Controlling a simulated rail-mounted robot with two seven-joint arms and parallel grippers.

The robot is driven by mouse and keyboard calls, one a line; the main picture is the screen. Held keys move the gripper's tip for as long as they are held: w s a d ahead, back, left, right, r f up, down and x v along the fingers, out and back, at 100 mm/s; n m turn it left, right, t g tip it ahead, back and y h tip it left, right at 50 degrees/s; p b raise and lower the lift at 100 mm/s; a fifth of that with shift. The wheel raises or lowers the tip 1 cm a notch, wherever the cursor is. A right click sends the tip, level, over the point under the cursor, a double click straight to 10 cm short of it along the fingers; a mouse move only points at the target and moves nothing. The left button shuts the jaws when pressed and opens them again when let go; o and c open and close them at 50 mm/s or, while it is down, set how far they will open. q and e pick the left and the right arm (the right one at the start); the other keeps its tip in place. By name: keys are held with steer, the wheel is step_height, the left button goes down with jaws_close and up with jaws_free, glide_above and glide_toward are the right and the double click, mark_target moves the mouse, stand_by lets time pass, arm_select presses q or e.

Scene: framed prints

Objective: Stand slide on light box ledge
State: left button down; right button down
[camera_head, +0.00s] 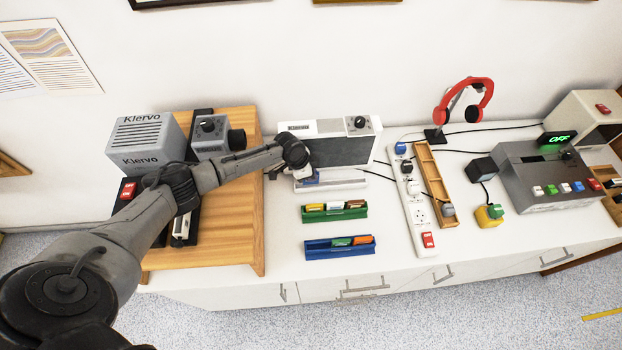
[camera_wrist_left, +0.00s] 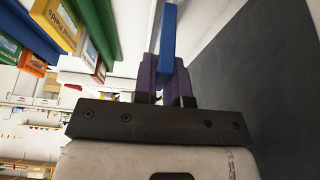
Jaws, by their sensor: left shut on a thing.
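My left gripper (camera_wrist_left: 167,78) is shut on a blue slide (camera_wrist_left: 169,32), which sticks out beyond the purple fingertips. In the head view the arm reaches over the wooden stand to the light box (camera_head: 292,127), and the slide (camera_head: 311,179) shows below the wrist, at the left part of the white ledge (camera_head: 345,181). The light box's dark panel (camera_wrist_left: 275,90) is close beside the gripper in the wrist view. I cannot tell whether the slide touches the ledge. My right gripper is not in view.
A green rack (camera_head: 334,214) and a blue rack (camera_head: 340,248) with coloured slides lie in front of the ledge. A power strip (camera_head: 419,215) and wooden tray (camera_head: 434,183) stand right. The Klervo device (camera_head: 143,140) sits left on the wooden stand (camera_head: 232,215).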

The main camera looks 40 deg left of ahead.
mark_target(315, 183)
arm_select(q)
steer(key=shift+d+f, duration=0.1)
steer(key=shift+f, duration=1.45)
steer(key=shift+f+b, duration=0.15)
steer(key=shift+b, duration=0.15)
steer(key=c, duration=1.2)
jaws_free()
steer(key=shift+o, duration=0.2)
